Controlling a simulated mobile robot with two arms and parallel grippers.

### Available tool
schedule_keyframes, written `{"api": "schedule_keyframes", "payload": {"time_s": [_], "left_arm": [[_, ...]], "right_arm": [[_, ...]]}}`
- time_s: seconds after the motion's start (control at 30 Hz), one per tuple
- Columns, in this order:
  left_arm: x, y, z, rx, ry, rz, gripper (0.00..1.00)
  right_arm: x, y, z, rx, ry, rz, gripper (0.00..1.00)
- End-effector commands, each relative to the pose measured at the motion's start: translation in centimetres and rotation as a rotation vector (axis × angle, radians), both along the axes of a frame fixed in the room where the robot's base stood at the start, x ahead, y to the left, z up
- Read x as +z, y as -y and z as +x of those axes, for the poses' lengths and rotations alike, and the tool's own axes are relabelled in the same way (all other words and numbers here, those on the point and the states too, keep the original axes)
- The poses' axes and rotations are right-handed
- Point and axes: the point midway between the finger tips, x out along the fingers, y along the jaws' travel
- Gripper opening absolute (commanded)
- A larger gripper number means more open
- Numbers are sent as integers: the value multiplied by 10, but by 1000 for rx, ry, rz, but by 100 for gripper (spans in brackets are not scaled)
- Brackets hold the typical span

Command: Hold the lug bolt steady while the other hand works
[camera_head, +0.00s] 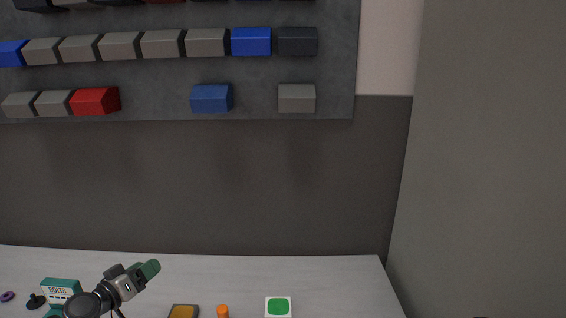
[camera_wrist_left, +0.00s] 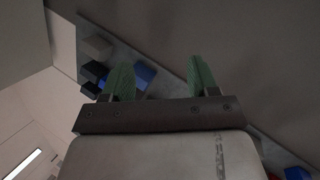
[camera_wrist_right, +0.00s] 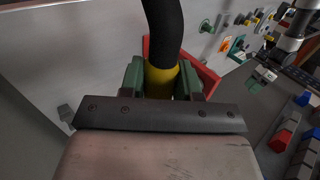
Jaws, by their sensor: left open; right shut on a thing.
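My left gripper (camera_head: 148,271) is above the left part of the white bench in the head view. In the left wrist view its two green fingers (camera_wrist_left: 161,80) stand wide apart with nothing between them. My right gripper (camera_wrist_right: 161,80) is outside the head view. In the right wrist view it is shut on a black, rounded handle-like thing with a yellow collar (camera_wrist_right: 161,82). A red tray or box (camera_wrist_right: 205,75) lies right behind that thing. I cannot pick out a lug bolt for certain. A teal and white box marked BOLTS (camera_head: 62,287) stands beside my left arm.
On the bench (camera_head: 340,275) are a green-topped white block (camera_head: 278,306), an orange piece (camera_head: 222,311), a yellow-topped dark block (camera_head: 184,311), a black knob (camera_head: 36,301) and a purple ring (camera_head: 7,296). Bins hang on a wall panel (camera_head: 150,75). A grey wall (camera_head: 490,150) bounds the right side.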

Motion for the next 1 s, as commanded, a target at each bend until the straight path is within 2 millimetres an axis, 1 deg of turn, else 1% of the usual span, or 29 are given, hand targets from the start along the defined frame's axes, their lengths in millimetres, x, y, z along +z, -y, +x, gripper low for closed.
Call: {"api": "schedule_keyframes", "payload": {"time_s": [0.03, 0.07, 0.1, 0.17, 0.2, 0.27, 0.3, 0.37, 0.4, 0.5, 0.6, 0.73, 0.83, 1.0], "left_arm": [[7, 25, 0, -84, 3, 49, 60], [9, 39, -2, -133, 2, 83, 60], [13, 59, -4, -205, 2, 127, 60], [16, 88, -10, -312, -1, 199, 60], [18, 107, -16, -386, -4, 254, 60], [20, 134, -26, -499, -7, 338, 60], [20, 153, -35, -578, -10, 398, 60], [19, 178, -50, -702, -17, 500, 60], [18, 194, -61, -785, -22, 573, 60], [13, 221, -88, -966, -42, 745, 60], [8, 236, -110, -1108, -63, 892, 60], [3, 243, -130, -1227, -94, 1026, 60], [1, 245, -138, -1276, -106, 1083, 60], [-7, 249, -141, -1296, -114, 1106, 60]], "right_arm": [[1, 0, 0, 0, 1, 1, 0], [1, 0, 0, 0, 1, 1, 0], [1, 0, 0, 0, 1, 1, 0], [1, 0, 0, 0, 1, 1, 0], [1, 0, 0, 0, 1, 1, 0], [1, 0, 0, 0, 1, 1, 0], [1, 0, 0, 0, 1, 1, 0], [1, 0, 0, 0, 1, 1, 0], [1, 0, 0, 0, 1, 1, 0], [1, 0, 0, 0, 1, 1, 0], [1, 0, 0, 0, 1, 1, 0], [1, 0, 0, 0, 1, 1, 0], [1, 0, 0, 0, 1, 1, 0], [1, 0, 0, 0, 1, 1, 0]]}}
